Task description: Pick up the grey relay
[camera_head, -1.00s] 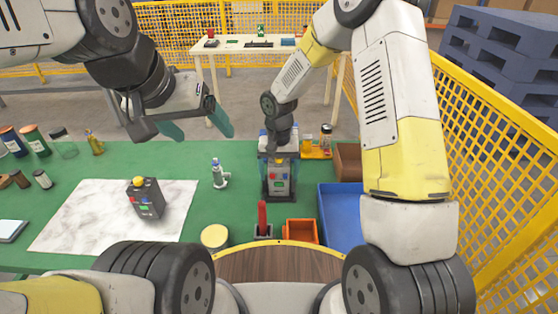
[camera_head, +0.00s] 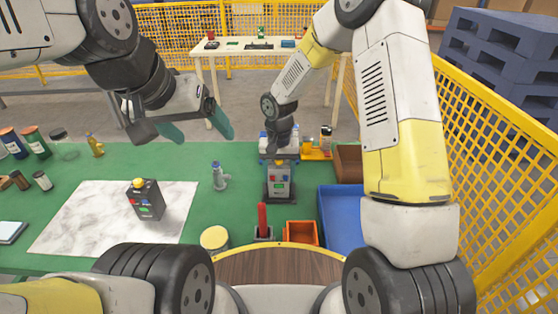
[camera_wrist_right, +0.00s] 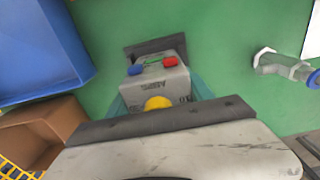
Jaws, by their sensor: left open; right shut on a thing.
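The grey relay (camera_head: 279,185) is a box with a red and a blue button on its front. It is upright over the green table at centre right. My right gripper (camera_head: 279,157) comes down from above and is shut on its upper part. The right wrist view shows the relay (camera_wrist_right: 158,76) with its yellow knob and dark base plate between the teal fingers (camera_wrist_right: 158,95). I cannot tell whether its base touches the table. My left gripper (camera_head: 198,128) is open and empty, high above the table's far edge.
A similar dark box with a yellow knob (camera_head: 146,202) stands on a white marbled sheet (camera_head: 90,215). A metal fitting (camera_head: 219,176) stands left of the relay. A blue tray (camera_head: 340,215), an orange bin (camera_head: 301,233) and a brown bin (camera_head: 348,163) are on the right.

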